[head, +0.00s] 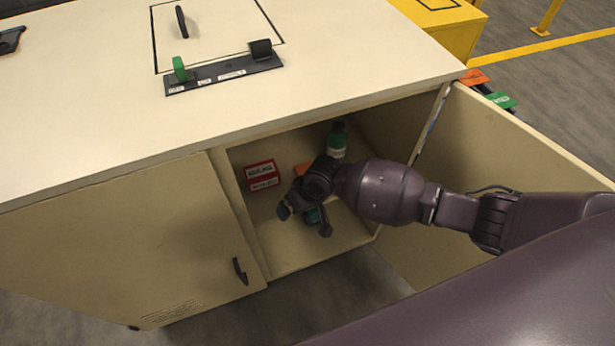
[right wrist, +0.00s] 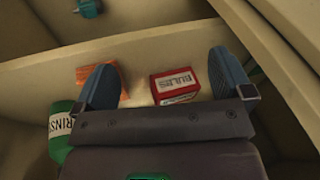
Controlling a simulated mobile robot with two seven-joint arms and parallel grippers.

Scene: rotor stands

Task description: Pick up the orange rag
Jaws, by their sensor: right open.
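An orange patch, which looks like the orange rag (head: 302,169), shows inside the open cabinet, mostly hidden behind my right gripper. In the right wrist view the orange rag (right wrist: 112,74) lies beyond the left-hand finger, which covers part of it. My right gripper (head: 305,222) is inside the cabinet opening, fingers spread and nothing between them. In the right wrist view my right gripper (right wrist: 160,62) has one finger in front of the orange and the other right of a red box. Contact with the rag cannot be told. My left gripper is not in view.
A red box (head: 262,175) and a green bottle (head: 337,140) stand near the rag; they also show in the right wrist view as a red box (right wrist: 176,84) and a green bottle (right wrist: 62,130). The open cabinet door (head: 510,150) is at the right, beneath my arm.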

